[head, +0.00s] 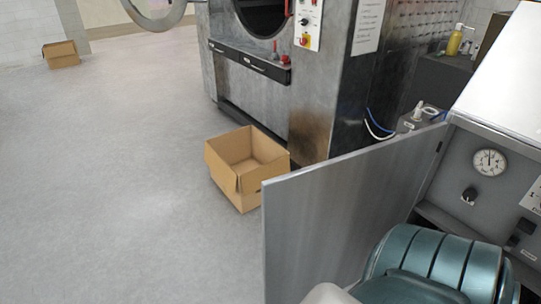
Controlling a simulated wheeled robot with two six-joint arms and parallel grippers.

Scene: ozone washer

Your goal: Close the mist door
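The mist door appears to be the flat grey metal panel (335,215) in the middle right of the head view. It stands upright and swung open, reaching out to the left from the grey machine (455,165). Its hinge side is at the machine, by the upper right end of the panel. Its free edge is at the left, and its lower edge runs out of the picture. Neither of my grippers shows in this view.
An open cardboard box (240,170) stands on the floor just beyond the door's free edge. A large steel washer (290,85) stands behind it. The machine's front carries a round gauge (489,162) and a black knob (469,195).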

